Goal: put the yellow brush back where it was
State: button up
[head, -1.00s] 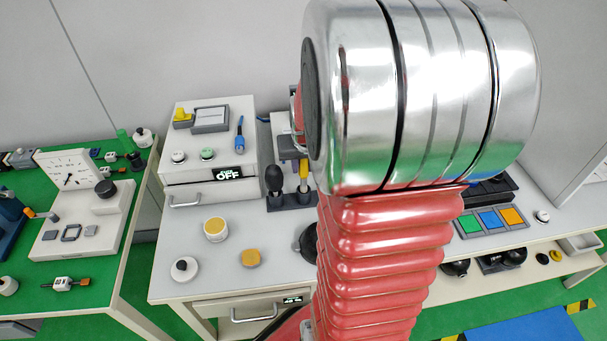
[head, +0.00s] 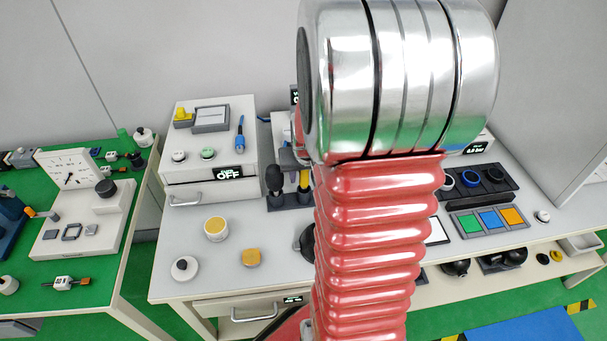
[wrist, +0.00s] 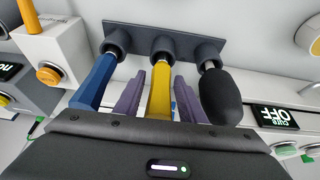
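The yellow brush (wrist: 160,94) stands in the middle socket of a dark three-socket rack (wrist: 135,36) in the wrist view. Its lower end is inside the socket. My gripper (wrist: 160,82) has one purple finger on each side of the yellow handle. Narrow gaps show beside the handle near the fingertips, so the fingers look open around it. In the head view the yellow brush (head: 304,180) shows in the rack (head: 290,201), just left of my arm; my arm hides much of the gripper.
A blue-handled tool (wrist: 95,80) and a black bulb (wrist: 220,95) occupy the sockets either side, close to my fingers. A white box with an OFF display (head: 228,172) stands left of the rack.

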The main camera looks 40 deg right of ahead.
jog(key=shift+o, duration=0.5)
jog(key=shift+r, duration=0.15)
jog(key=shift+s+a+r, duration=0.1)
jog(key=shift+s+r, duration=0.05)
jog(key=shift+r, duration=0.35)
jog(key=v, duration=1.1)
jog(key=shift+a, duration=0.1)
jog(key=s+a+r+n+y, duration=0.1)
jog(key=s+a+r+n, duration=0.1)
jog(key=a, duration=0.6)
jog(key=s+a+r+n+t, duration=0.1)
jog(key=s+a+r+n, duration=0.1)
jog(key=a, duration=0.6)
jog(key=s+a+r+n+y, duration=0.1)
jog(key=s+a+r+n, duration=0.1)
jog(key=a, duration=0.7)
jog(key=shift+s+r+n+t+y, duration=0.3)
jog(key=shift+s+r+n+t, duration=0.1)
jog(key=shift+s+r, duration=0.2)
